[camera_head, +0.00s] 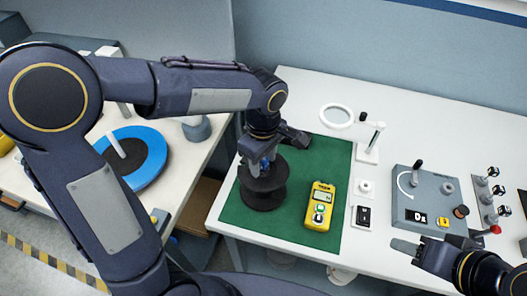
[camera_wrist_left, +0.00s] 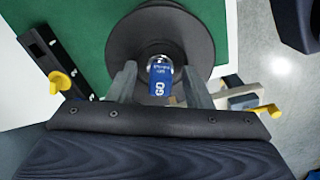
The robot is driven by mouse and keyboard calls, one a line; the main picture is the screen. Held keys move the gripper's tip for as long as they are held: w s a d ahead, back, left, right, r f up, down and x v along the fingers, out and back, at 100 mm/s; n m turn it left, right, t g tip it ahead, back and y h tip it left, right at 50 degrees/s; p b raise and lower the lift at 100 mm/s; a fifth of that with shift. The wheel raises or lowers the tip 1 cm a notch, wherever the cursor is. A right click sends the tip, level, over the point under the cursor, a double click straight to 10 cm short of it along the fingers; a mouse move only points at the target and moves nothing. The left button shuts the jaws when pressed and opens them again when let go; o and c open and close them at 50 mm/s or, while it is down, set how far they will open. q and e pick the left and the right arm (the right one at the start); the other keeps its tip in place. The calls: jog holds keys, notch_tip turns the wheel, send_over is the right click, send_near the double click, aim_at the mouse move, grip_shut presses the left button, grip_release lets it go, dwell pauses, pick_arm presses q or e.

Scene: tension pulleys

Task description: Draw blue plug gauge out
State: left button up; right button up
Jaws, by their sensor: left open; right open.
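The blue plug gauge (camera_wrist_left: 160,82), marked GO, stands in the bore of a black pulley (camera_wrist_left: 124,45) in the left wrist view. Its lower end is hidden in the bore. My left gripper (camera_wrist_left: 160,84) is open, with one finger on each side of the blue handle; gaps show beside it, and contact cannot be told. In the head view the black pulley (camera_head: 263,196) sits on the green mat (camera_head: 293,225), with my left gripper (camera_head: 260,164) directly above it. My right gripper (camera_head: 412,253) is open and empty over the bench's front right.
A yellow handheld meter (camera_head: 321,206) lies on the mat right of the pulley. A magnifier ring (camera_head: 336,116) stands behind. A grey panel box (camera_head: 426,196) stands at the right. A blue disc (camera_head: 150,163) lies on the left table.

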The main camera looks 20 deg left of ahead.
pick_arm(q)
grip_shut()
dwell(0.3)
jog(key=shift+r+p, duration=1.15)
jog(key=shift+r, duration=0.45)
dwell(0.4)
jog(key=shift+r+p, duration=1.6)
jog(key=shift+r, duration=0.45)
